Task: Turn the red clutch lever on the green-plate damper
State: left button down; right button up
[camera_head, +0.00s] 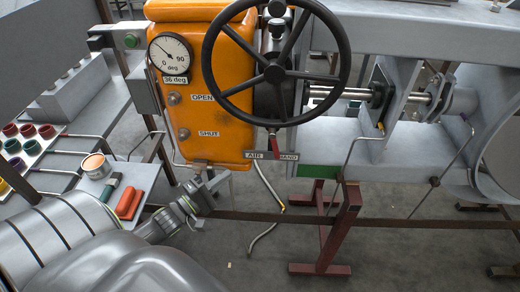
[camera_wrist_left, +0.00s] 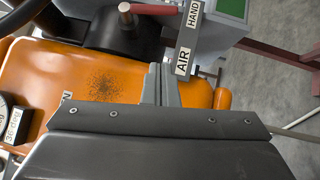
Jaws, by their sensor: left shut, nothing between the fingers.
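The red clutch lever (camera_head: 275,149) hangs below the hub of the black handwheel, just above the AIR/HAND label strip (camera_head: 271,155). In the left wrist view the red lever (camera_wrist_left: 153,9) shows at the top, beside the strip (camera_wrist_left: 188,40). The green plate (camera_head: 318,171) is on the grey frame to the right of the lever; it also shows in the wrist view (camera_wrist_left: 231,8). My left gripper (camera_head: 210,181) is below the orange housing, to the lower left of the lever and apart from it. Its fingers (camera_wrist_left: 161,84) are shut and empty. My right gripper is not in view.
The orange housing (camera_head: 204,128) has a dial gauge (camera_head: 170,54) and OPEN and SHUT buttons. The black handwheel (camera_head: 231,110) stands in front of the lever's mount. A shelf with several coloured caps (camera_head: 29,131) and a small tray are at left. A dark red stand (camera_head: 338,230) is below.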

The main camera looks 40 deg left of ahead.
pick_arm(q)
jog(key=p, duration=0.3)
send_near(275, 143)
jog(key=w+a+f, duration=0.3)
jog(key=w+a, duration=0.1)
jog(key=w+d, duration=0.1)
jog(key=d, duration=0.1)
jog(key=w+d+p, duration=0.1)
jog(key=shift+w+d+r+p, duration=0.1)
jog(key=shift+w+d+p, duration=0.2)
jog(key=shift+w+d, duration=0.05)
